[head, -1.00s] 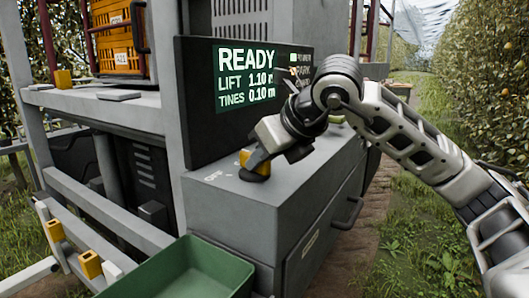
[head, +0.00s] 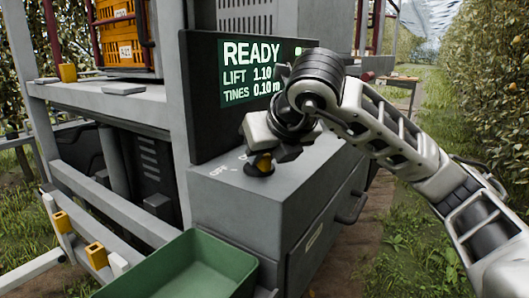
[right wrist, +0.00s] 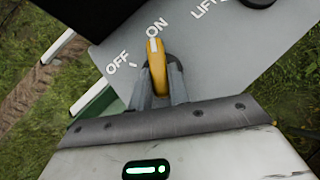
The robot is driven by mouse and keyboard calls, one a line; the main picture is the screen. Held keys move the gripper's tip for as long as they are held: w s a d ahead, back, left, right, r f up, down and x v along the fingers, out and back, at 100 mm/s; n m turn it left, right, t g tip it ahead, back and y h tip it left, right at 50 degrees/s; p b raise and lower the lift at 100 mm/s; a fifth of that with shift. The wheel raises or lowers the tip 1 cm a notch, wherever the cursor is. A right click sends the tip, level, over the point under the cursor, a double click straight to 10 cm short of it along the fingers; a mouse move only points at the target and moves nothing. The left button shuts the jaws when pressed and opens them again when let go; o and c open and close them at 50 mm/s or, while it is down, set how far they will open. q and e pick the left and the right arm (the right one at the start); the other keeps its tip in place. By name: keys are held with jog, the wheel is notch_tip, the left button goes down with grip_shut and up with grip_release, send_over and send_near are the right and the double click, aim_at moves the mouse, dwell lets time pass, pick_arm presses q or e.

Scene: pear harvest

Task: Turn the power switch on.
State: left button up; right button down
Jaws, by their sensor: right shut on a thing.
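The power switch (head: 263,163) is a yellow handle on a dark round base, on top of the grey console (head: 225,205). The right wrist view shows the yellow handle (right wrist: 156,68) with its white-marked end toward the ON label (right wrist: 157,28). The OFF label (right wrist: 118,62) lies to the left of it. My right gripper (right wrist: 158,84) is shut on the handle, a finger on each side. In the head view the gripper (head: 264,157) comes down on the switch from above and partly hides it. My left gripper is not in view.
A dark screen (head: 248,72) behind the console reads READY, with lift and tines heights; my arm hides its right part. A green bin (head: 190,270) stands in front. A LIFT label (right wrist: 203,9) and a dark knob show beyond the switch. An orange crate (head: 118,45) sits at upper left.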

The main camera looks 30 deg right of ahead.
jog(key=c, duration=1.3)
grip_release()
jog(key=shift+s, duration=0.1)
pick_arm(q)
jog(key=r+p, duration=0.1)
jog(key=p, duration=0.3)
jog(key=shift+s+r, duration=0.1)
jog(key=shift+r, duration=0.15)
pick_arm(e)
jog(key=v, duration=1.5)
jog(key=shift+s+a+r, duration=0.1)
jog(key=shift+s+r, duration=0.15)
jog(key=shift+r, duration=0.1)
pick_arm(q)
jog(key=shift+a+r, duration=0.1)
